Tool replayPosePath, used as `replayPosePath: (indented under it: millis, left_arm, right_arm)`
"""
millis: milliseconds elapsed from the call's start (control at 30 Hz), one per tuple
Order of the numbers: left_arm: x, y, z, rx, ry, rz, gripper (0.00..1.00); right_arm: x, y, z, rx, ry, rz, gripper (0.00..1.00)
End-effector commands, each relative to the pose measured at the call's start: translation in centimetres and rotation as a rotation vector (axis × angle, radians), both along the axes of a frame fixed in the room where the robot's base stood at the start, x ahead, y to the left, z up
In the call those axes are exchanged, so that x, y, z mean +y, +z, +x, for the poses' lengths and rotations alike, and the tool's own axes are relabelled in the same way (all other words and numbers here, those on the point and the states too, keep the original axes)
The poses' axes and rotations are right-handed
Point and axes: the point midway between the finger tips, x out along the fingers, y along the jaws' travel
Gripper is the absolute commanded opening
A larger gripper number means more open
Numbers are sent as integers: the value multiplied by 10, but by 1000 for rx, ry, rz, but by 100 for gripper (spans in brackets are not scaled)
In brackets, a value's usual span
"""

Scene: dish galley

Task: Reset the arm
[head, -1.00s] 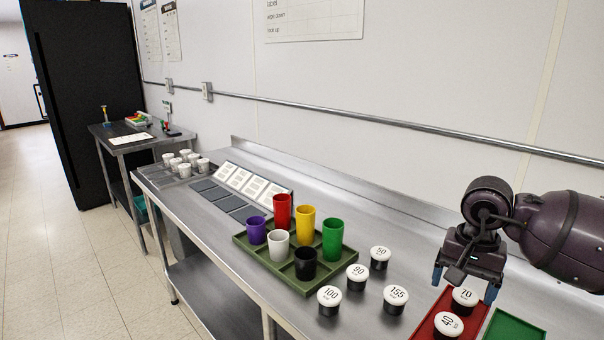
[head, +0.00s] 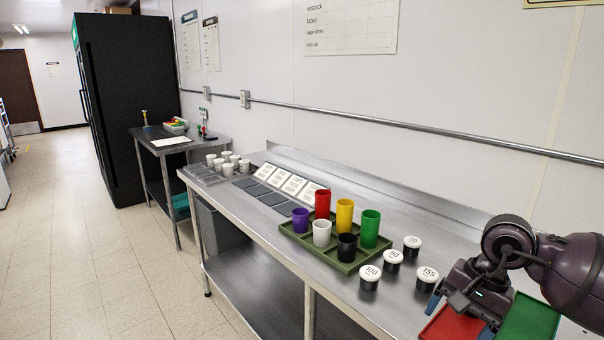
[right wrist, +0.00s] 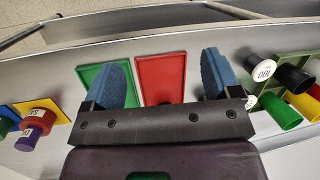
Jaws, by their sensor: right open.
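My right gripper (head: 460,316) hangs over the front right of the steel counter (head: 262,214), beside the red tray (head: 452,328) and green tray (head: 530,318). In the right wrist view its blue fingers (right wrist: 165,78) are spread wide with nothing between them. That view shows the red tray (right wrist: 160,78) between the fingers, its visible part bare, and the green tray (right wrist: 104,82) partly behind the left finger. My left gripper is in neither view.
An olive tray (head: 318,253) holds several coloured cups. White-lidded pots marked 100 (head: 370,272) and 155 (head: 427,274) stand near my gripper, with others behind. White cups (head: 228,160) and cards (head: 293,184) lie farther left. A wall rail (head: 400,127) runs behind.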

Motion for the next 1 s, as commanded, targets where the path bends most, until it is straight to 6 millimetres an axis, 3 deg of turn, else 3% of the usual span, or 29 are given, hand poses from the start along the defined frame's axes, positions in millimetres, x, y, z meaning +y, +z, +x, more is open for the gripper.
replayPosePath:
  millis: [100, 233, 400, 500, 633, 733, 867, 1000]
  left_arm:
    - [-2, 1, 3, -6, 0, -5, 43]
    - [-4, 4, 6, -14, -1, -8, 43]
    - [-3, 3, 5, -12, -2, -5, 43]
    - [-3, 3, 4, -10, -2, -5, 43]
    - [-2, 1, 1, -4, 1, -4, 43]
    - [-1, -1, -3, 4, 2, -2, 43]
    - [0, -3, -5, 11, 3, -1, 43]
    - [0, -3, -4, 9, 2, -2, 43]
  right_arm:
    - [38, -10, -13, 40, -63, 200, 83]
    - [84, -10, -28, 117, -176, 468, 83]
    - [133, 10, -44, 284, -392, 857, 83]
    - [149, 26, -47, 406, -540, 1074, 83]
    - [155, 47, -45, 587, -753, 1345, 83]
    - [148, 59, -40, 741, -929, 1539, 83]
    - [128, 65, -31, 957, -1173, 1777, 83]
    - [95, 56, -23, 1201, -1451, 2013, 83]
